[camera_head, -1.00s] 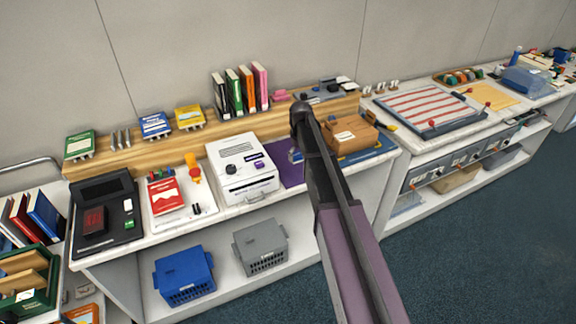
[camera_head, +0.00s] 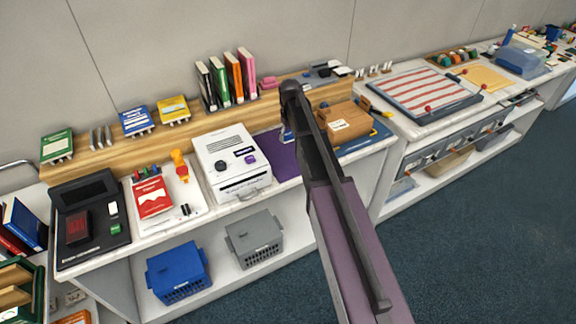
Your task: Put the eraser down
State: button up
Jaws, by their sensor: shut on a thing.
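My own dark and purple arm rises from the bottom right to the middle of the head view. Its far end covers part of the counter, and my gripper is hidden behind it. I cannot make out an eraser in its grasp. A small blue patch (camera_head: 287,134) shows at the left edge of the arm, above a purple mat (camera_head: 284,160); I cannot tell what it is. A small pink object (camera_head: 268,83) lies on the raised wooden shelf (camera_head: 92,166), too small to identify.
A white boxy device (camera_head: 222,150), a red booklet (camera_head: 153,197) and a dark console (camera_head: 90,222) stand left of the arm. A brown box (camera_head: 345,120) and a striped board (camera_head: 425,97) are to the right. Blue (camera_head: 178,272) and grey (camera_head: 253,238) baskets sit below.

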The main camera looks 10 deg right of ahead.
jog(key=shift+a+f, duration=0.1)
jog(key=shift+a, duration=0.05)
jog(key=shift+w+f+b, duration=0.1)
jog(key=shift+f+b, duration=0.55)
jog(key=shift+b, duration=0.1)
jog(key=f+b, duration=0.1)
jog(key=w+f+b, duration=0.1)
jog(key=f+b, duration=0.1)
jog(key=shift+d+f, duration=0.15)
jog(key=shift+d, duration=0.05)
jog(key=shift+s, duration=0.1)
jog(key=b, duration=0.7)
send_over(290, 167)
notch_tip(290, 167, down, 6)
jog(key=shift+f, duration=0.15)
jog(key=shift+f+b, duration=1.7)
jog(key=shift+f, duration=0.2)
jog(key=shift+f, duration=0.1)
